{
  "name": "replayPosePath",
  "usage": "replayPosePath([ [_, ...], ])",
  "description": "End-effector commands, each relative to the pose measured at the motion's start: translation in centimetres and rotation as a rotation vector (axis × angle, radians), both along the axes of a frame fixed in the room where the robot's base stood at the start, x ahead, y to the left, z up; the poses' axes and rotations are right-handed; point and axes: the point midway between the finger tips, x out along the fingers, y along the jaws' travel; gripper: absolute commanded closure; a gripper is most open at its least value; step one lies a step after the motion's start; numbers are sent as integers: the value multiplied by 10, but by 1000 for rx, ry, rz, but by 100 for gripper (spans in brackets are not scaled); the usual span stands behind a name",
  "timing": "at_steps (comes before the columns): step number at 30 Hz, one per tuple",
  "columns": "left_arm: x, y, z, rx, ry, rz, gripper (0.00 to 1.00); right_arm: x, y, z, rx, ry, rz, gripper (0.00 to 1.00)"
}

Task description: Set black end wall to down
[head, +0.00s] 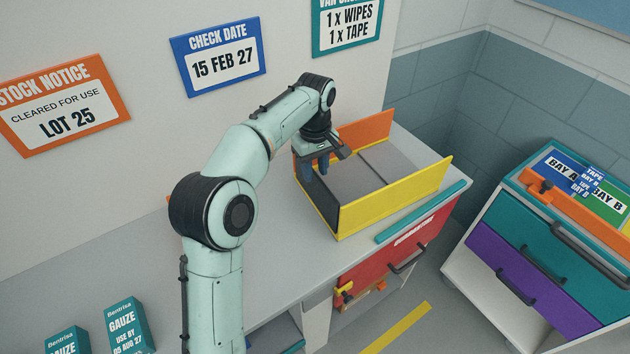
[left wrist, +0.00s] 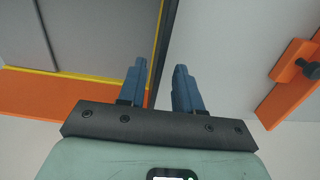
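The black end wall (head: 320,207) stands upright at the left end of a shallow box with a yellow front wall (head: 395,200) and an orange back wall (head: 368,130). My left gripper (head: 315,172) is at the top of this end wall, towards its back part. In the left wrist view the two blue fingers of the left gripper (left wrist: 160,85) are apart. The black end wall (left wrist: 165,50) shows there as a thin dark strip running between them, with a gap visible beside the right finger. My right gripper is in neither view.
The box sits on a grey counter (head: 270,250) above a red drawer (head: 385,260). Gauze boxes (head: 130,325) stand at the front left. An orange piece with a dark knob (left wrist: 290,85) lies right of the fingers in the wrist view.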

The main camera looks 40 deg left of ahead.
Motion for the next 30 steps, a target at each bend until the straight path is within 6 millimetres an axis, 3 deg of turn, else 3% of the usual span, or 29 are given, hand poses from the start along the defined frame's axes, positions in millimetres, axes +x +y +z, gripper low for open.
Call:
replayPosePath([
  [1, -1, 0, -11, 0, 4, 0, 66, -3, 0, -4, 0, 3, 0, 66],
  [6, 0, 0, -27, 0, 1, -1, 66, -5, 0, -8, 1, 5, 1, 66],
  [17, 0, 0, -32, 1, -1, 0, 66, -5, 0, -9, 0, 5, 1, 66],
  [18, 0, 0, -32, 1, -1, 0, 69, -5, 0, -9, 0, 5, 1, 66],
  [21, 0, 0, -32, 0, -1, 0, 100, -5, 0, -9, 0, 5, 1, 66],
  [30, 2, -1, -32, 0, -1, -1, 100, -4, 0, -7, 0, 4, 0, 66],
])
